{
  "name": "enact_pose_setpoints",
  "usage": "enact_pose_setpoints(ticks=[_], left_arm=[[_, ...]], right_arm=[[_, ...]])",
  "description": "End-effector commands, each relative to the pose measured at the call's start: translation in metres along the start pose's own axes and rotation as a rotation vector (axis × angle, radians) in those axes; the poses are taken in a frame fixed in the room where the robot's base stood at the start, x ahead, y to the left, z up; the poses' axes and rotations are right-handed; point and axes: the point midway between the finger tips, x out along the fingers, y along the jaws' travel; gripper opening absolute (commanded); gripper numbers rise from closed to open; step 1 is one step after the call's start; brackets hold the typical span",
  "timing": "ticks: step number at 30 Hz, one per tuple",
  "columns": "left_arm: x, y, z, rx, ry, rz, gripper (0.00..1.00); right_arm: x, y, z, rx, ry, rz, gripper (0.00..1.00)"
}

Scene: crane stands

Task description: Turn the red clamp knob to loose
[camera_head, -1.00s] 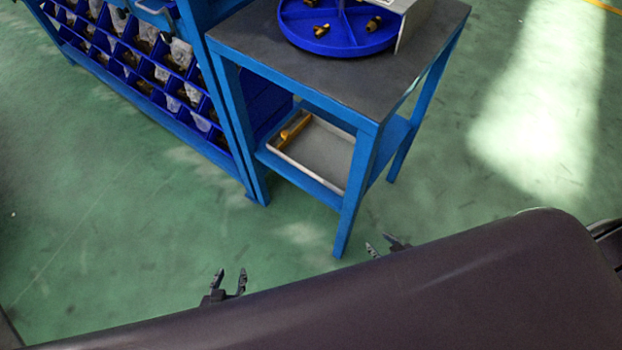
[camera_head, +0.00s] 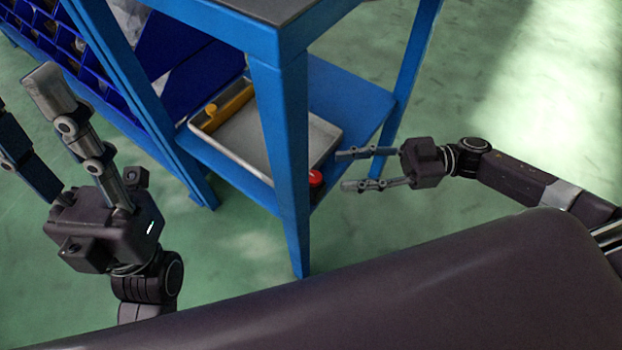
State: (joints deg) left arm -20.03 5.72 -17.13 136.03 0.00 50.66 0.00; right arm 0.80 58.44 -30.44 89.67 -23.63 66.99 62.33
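The red knob (camera_head: 316,178) shows as a small round red shape at the right side of the stand's front leg, at the edge of the lower shelf. My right gripper (camera_head: 352,170) comes in from the right with its two fingers apart, one above the other. Its fingertips point left toward the knob, with a small gap in the picture; nothing is between them. My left gripper (camera_head: 28,118) is large at the left, fingers up and wide apart, empty. How the knob is set cannot be told.
The blue stand (camera_head: 288,150) has a lower shelf (camera_head: 345,100) holding a grey metal tray (camera_head: 248,140) with a yellow object (camera_head: 230,106) in it. A rack of blue bins (camera_head: 70,45) stands at the left. Green floor is open at the right.

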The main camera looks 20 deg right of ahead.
Motion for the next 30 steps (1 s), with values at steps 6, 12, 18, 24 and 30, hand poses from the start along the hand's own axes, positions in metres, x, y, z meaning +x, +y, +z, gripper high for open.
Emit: enact_pose_setpoints(ticks=[6,12,18,24,30], left_arm=[[-0.003,0.0,-0.015,-0.002,0.046,0.0,0.4],[-0.011,0.0,-0.012,-0.002,0.043,0.0,0.4],[-0.013,0.0,-0.011,-0.001,0.049,0.003,0.4],[-0.013,0.0,-0.01,0.0,0.05,0.004,0.4],[-0.012,0.001,-0.01,-0.001,0.05,0.004,0.4]], right_arm=[[0.016,-0.009,0.0,0.006,0.001,-0.038,0.4],[0.049,-0.01,0.001,0.006,0.003,-0.036,0.4],[0.072,-0.01,0.0,0.006,0.001,-0.033,0.4],[0.078,-0.01,0.0,0.008,-0.001,-0.032,0.4],[0.078,-0.01,0.0,0.007,-0.001,-0.032,0.35]])
